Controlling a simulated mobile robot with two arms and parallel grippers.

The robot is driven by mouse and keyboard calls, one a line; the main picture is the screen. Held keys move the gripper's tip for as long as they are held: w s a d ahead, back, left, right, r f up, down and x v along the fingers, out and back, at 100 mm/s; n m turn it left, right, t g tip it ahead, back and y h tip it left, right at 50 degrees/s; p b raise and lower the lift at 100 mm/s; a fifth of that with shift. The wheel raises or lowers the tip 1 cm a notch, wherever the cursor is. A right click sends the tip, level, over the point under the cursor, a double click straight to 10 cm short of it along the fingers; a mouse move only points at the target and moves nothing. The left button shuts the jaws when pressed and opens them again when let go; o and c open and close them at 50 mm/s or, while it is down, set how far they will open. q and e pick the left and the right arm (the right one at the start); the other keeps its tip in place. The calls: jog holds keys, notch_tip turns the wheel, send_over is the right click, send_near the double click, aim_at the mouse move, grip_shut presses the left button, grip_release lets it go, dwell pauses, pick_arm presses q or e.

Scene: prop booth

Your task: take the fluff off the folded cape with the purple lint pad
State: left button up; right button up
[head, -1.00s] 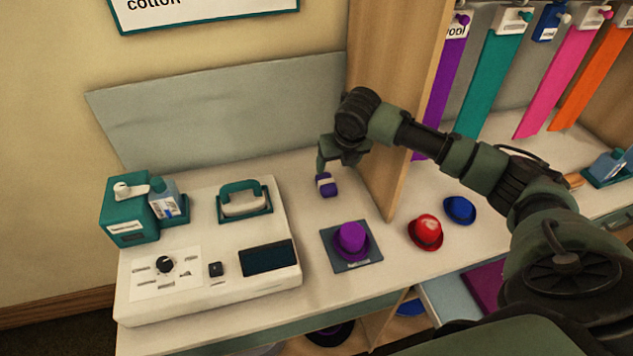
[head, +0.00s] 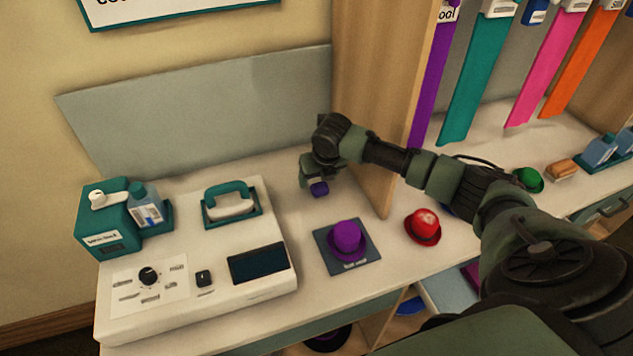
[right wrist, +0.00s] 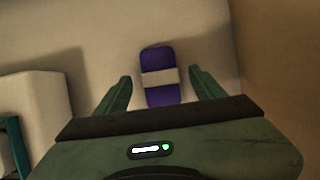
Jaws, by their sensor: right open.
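The purple lint pad (head: 319,190) lies on the counter behind the purple hat. It has a pale band across its middle, which shows in the right wrist view (right wrist: 160,78). My right gripper (head: 312,184) is just above the pad, pointing down at it. In the right wrist view my right gripper (right wrist: 160,92) is open, with one finger on each side of the pad and a gap on both sides. The folded cape is not clearly seen in any view. My left gripper is not in view.
A purple hat (head: 347,239) sits on a dark mat (head: 327,252). A red hat (head: 423,226) stands right of it. A white console (head: 190,297) with a teal iron (head: 230,200) fills the left counter. A wooden divider (head: 375,120) stands close to my right arm.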

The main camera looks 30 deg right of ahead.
aim_at(317, 181)
jog(key=shift+w+f, duration=0.2)
jog(key=shift+f, duration=0.3)
jog(key=shift+c, duration=0.3)
jog(key=c, duration=1.4)
jog(key=shift+r, duration=0.15)
notch_tip(317, 181, up, 20)
jog(key=p, duration=1.9)
